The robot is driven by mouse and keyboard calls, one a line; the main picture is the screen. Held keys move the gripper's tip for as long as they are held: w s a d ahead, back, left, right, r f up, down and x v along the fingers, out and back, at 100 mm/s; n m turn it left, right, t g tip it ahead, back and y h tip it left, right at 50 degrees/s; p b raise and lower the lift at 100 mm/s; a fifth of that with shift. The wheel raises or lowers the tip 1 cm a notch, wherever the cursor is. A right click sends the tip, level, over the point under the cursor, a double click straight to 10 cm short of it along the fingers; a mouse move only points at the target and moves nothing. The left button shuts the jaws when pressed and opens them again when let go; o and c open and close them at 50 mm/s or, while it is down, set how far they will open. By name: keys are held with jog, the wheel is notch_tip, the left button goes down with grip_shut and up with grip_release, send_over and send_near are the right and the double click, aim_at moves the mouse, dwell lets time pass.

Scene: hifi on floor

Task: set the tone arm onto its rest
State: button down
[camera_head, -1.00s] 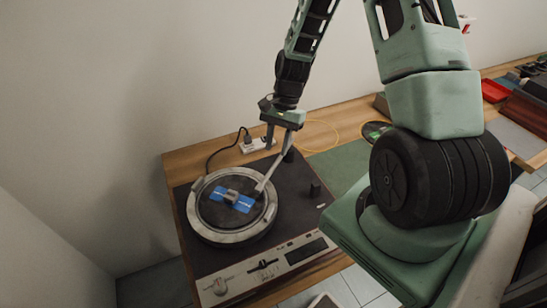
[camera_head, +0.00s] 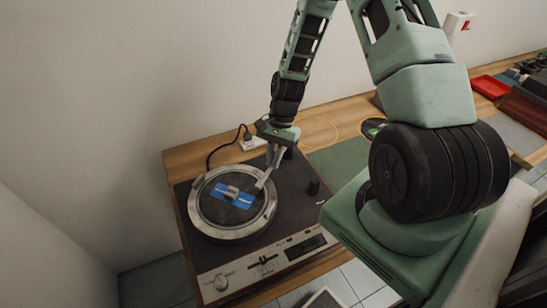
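The record player (camera_head: 283,221) stands on the wooden bench with a round metal-rimmed platter (camera_head: 201,225). The tone arm (camera_head: 265,178) is a pale, slim bar whose front end lies over the right part of the platter. My gripper (camera_head: 273,160) points down at the tone arm's rear part, very close to it. Its fingers overlap the arm in view, so contact and opening cannot be told. A small black post (camera_head: 314,187) stands on the deck to the right of the tone arm; I cannot tell whether it is the rest.
A blue-labelled piece (camera_head: 232,195) lies at the platter's middle. Knobs and sliders (camera_head: 262,262) line the deck's front. A white power socket (camera_head: 252,143) with a black cable is behind. A green mat (camera_head: 340,160) and a red tray (camera_head: 490,87) lie to the right.

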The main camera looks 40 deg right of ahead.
jog(key=shift+s, duration=0.1)
jog(key=shift+s+d+n+g, duration=0.25)
jog(key=shift+s+d+n, duration=0.1)
jog(key=shift+s+n, duration=0.3)
jog(key=shift+s+d+n+g, duration=0.25)
jog(key=shift+s+d+n, duration=0.15)
jog(key=shift+n, duration=0.35)
jog(key=s+n, duration=0.1)
jog(key=s+d+n+h, duration=0.1)
jog(key=shift+d+n+g, duration=0.3)
jog(key=shift+g, duration=0.1)
jog(key=shift+s+d+n+g+h, duration=0.2)
jog(key=shift+s+d+n, duration=0.1)
jog(key=shift+d+n, duration=0.25)
jog(key=shift+s+d+n+g+h, duration=0.1)
jog(key=shift+s+d+n+h, duration=0.2)
jog(key=shift+n, duration=0.35)
jog(key=shift+s+d+n+h, duration=0.2)
jog(key=shift+s+d+n, duration=0.05)
jog(key=shift+d+n, duration=0.45)
jog(key=shift+s+d+n+h, duration=0.2)
jog(key=shift+d+n, duration=0.35)
jog(key=shift+n, duration=0.15)
jog(key=c, duration=1.5)
grip_release()
jog(key=shift+d, duration=0.1)
jog(key=shift+o, duration=0.2)
jog(key=shift+r, duration=0.1)
